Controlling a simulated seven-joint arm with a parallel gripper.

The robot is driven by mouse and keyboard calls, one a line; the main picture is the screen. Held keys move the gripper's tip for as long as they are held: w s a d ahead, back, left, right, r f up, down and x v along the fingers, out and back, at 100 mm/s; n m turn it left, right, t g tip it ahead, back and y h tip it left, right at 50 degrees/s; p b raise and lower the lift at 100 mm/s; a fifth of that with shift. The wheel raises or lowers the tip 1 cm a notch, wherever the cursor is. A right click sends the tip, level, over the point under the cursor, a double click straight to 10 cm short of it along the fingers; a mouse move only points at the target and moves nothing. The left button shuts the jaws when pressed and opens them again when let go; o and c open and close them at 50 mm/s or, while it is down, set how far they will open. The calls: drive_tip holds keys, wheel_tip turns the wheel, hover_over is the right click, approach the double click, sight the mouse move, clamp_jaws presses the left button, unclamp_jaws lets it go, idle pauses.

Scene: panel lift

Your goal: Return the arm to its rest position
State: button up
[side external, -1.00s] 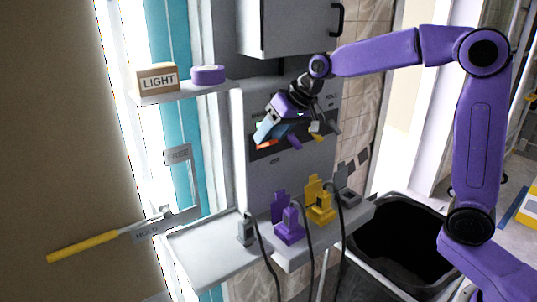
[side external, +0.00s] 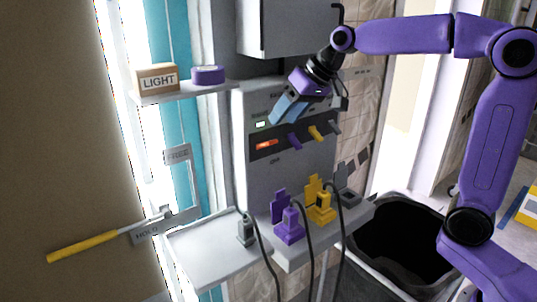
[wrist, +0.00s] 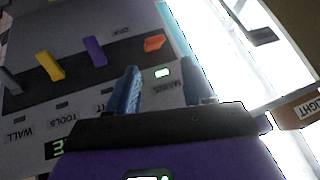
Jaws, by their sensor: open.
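My gripper (side external: 284,110) is purple with blue fingers. It is open and empty, tilted down in front of the upper part of a grey switch panel (side external: 275,180). In the wrist view the two fingers of my gripper (wrist: 160,88) stand apart with panel between them. The panel bears a lit orange switch (side external: 266,145), a purple switch (side external: 295,141), a yellow switch (side external: 315,133) and a grey switch (side external: 335,127). A green light (wrist: 162,73) glows by the label MAINS. The fingers appear clear of the switches.
A shelf below holds a purple plug (side external: 289,227), a yellow plug (side external: 320,206) and grey plugs with hanging cables. A cabinet (side external: 285,25) hangs above. A LIGHT box (side external: 157,78) and purple disc (side external: 208,75) sit on a left shelf. A yellow-handled lever (side external: 85,246) is at left; a black bin (side external: 395,240) stands below.

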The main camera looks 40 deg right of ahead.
drive_tip(key=shift+s, duration=0.1)
drive_tip(key=s+a+f+n+g, duration=0.1)
drive_tip(key=s+f+n+g, duration=0.15)
drive_tip(key=s+f, duration=0.45)
drive_tip(key=s+a+f+n+g, duration=0.2)
drive_tip(key=s+n, duration=0.2)
drive_tip(key=s, duration=0.7)
drive_tip(key=s+d+f+n+h, duration=0.1)
drive_tip(key=s+d+f+n, duration=0.1)
drive_tip(key=s, duration=0.6)
drive_tip(key=s+d+f+n+g+h, duration=0.1)
drive_tip(key=s+d+f+n, duration=0.2)
drive_tip(key=s+d+f, duration=0.2)
drive_tip(key=s, duration=0.3)
drive_tip(key=shift+s+h, duration=0.2)
drive_tip(key=shift+h, duration=0.2)
